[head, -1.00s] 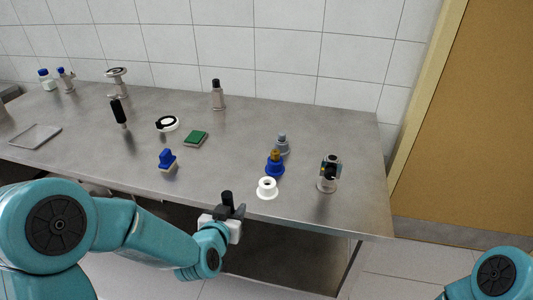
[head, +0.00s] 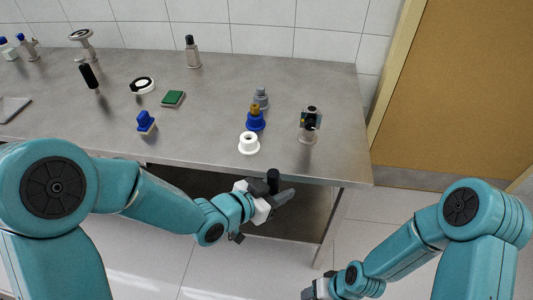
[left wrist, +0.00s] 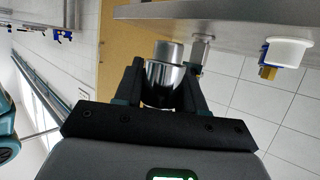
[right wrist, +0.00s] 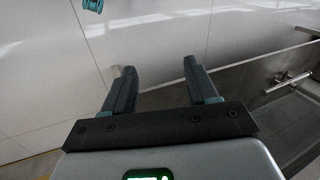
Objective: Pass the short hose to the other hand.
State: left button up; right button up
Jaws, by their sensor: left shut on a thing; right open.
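My right gripper (head: 318,289) is low at the bottom of the head view, to the right of and below the left one, and apart from the hose. In the right wrist view its fingers (right wrist: 152,90) are open and empty.
On the table (head: 215,140) near the front edge stand a white flanged ring (head: 249,146), a blue part with a brass top (head: 256,123) and a metal fitting (head: 308,134). A blue-topped piece (head: 146,121) is further left. The space in front of the table between my grippers is clear.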

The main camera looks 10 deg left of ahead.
pick_arm(q)
jog(key=shift+w, duration=0.15)
pick_arm(e)
jog(key=w+a+r+n, duration=0.2)
jog(key=w+r+n, duration=0.1)
jog(key=w+n, duration=0.25)
jog(key=w+a+r+n, duration=0.2)
jog(key=w+n, duration=0.2)
jog(key=w, duration=0.3)
jog(key=w+a+r+n+h, duration=0.3)
jog(key=w+r+n, duration=0.55)
jog(key=r, duration=0.35)
notch_tip(320, 180, up, 26)
jog(key=n+h, duration=0.1)
jog(key=n, duration=0.8)
send_over(269, 172)
jog(key=shift+r, duration=0.2)
notch_tip(269, 172, down, 11)
jog(key=shift+r, duration=0.1)
jog(key=shift+c, duration=0.3)
